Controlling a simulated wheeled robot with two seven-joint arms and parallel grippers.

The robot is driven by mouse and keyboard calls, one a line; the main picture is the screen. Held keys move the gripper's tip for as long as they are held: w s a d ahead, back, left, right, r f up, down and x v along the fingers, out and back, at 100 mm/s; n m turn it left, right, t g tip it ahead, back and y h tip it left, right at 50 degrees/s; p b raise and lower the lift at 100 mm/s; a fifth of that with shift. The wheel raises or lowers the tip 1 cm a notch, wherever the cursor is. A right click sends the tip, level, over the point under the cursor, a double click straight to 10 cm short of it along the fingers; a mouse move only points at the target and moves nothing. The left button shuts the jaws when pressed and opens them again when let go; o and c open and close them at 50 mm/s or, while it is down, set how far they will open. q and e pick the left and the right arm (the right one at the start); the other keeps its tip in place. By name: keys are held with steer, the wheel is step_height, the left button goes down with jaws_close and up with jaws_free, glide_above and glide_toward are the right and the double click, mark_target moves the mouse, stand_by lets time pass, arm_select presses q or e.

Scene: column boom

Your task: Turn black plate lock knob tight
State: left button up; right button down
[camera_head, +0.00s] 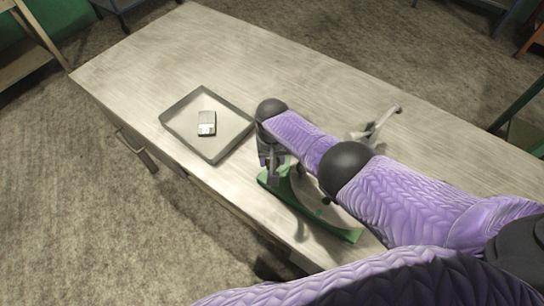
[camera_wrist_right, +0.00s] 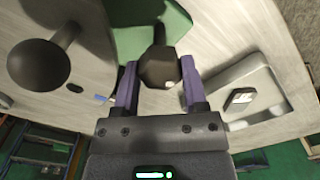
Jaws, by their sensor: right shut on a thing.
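A dark, faceted knob (camera_wrist_right: 158,68) sits between the two purple fingers of my right gripper (camera_wrist_right: 158,88) in the right wrist view. The fingers are shut on its sides. The knob stands over the green base (camera_wrist_right: 160,25). A second, larger dark round knob (camera_wrist_right: 40,62) on a stem stands apart at the left of the wrist view, above a pale plate. My left gripper is not in view.
A grey tray (camera_head: 168,125) holding a small silver-and-black item (camera_head: 206,123) lies left of the gripper. A grey metal part (camera_head: 376,125) rises behind my arm. The table (camera_head: 150,60) is bare at its far left.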

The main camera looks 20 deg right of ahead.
steer(key=shift+r, duration=0.1)
stand_by(0.3)
steer(key=shift+c, duration=0.7)
jaws_free()
step_height(320, 180, up, 9)
steer(key=p, duration=0.6)
steer(key=shift+r, duration=0.4)
